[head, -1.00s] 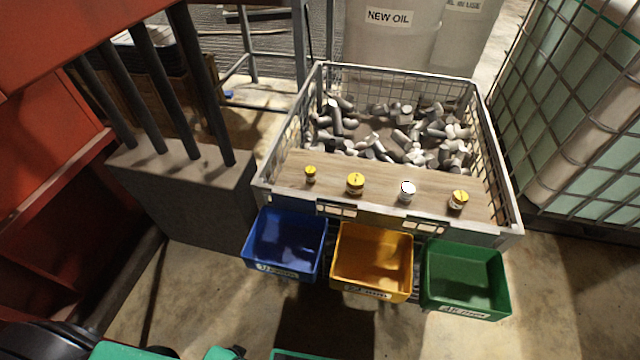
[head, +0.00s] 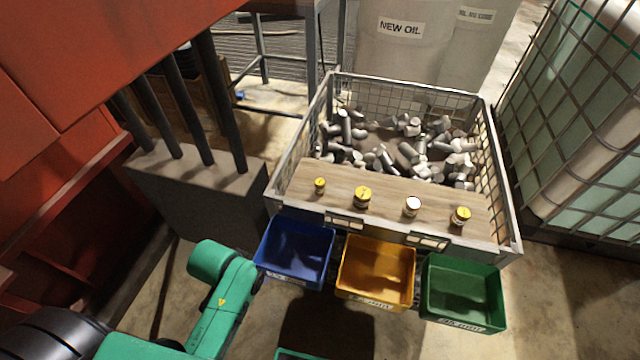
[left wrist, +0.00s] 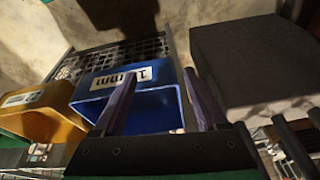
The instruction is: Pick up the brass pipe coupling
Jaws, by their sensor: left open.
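Several small fittings stand in a row on a wooden board. At the left is a small yellow one (head: 320,185), then a larger yellow one (head: 362,196), a white-topped one (head: 412,205) and another yellow one (head: 461,215). They are too small to tell which is the brass pipe coupling. My left gripper (left wrist: 160,85) is open and empty in the left wrist view, its fingers in front of a blue bin (left wrist: 155,108). No fitting shows between them. In the head view my green left arm is at the lower left, its gripper not visible. My right gripper is not in view.
The board (head: 390,202) lies across the front of a wire-sided crate (head: 484,150) holding many grey cylinders. The blue bin, an orange bin (head: 372,270) and a green bin (head: 462,290) hang in front. A dark block with bars (head: 200,195) stands left; a caged tank (head: 580,130) stands right.

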